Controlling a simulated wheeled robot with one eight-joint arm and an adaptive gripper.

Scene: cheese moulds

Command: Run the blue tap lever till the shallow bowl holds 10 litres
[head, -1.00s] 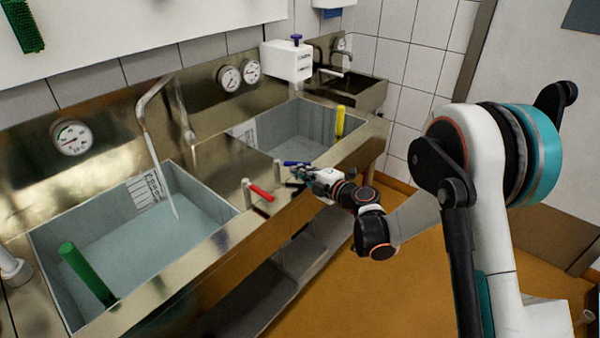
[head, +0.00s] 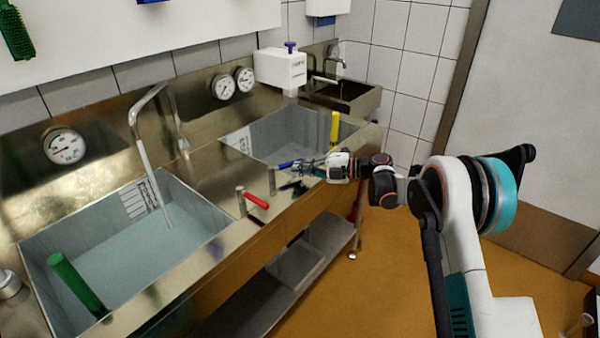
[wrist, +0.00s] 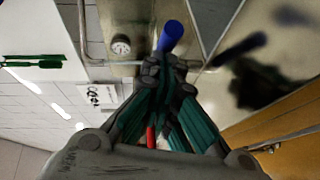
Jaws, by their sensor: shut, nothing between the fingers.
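The blue tap lever (head: 287,164) sticks out at the counter's front, between the two basins. My gripper (head: 306,167) is at its right end, seemingly touching or very close. In the wrist view, a blue handle end (wrist: 171,36) shows just beyond my shut fingertips (wrist: 165,66); the fingers hold nothing. A stream of water (head: 157,190) falls from the spout (head: 138,112) into the left basin (head: 205,246), which has water and a marked scale (head: 139,199) on its wall. The right basin (head: 300,113) also has a scale; I cannot tell which basin is the shallow bowl.
A red lever (head: 257,200) sits left of the blue one. Dial gauges (head: 64,145) line the backsplash. The orange floor in front is clear.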

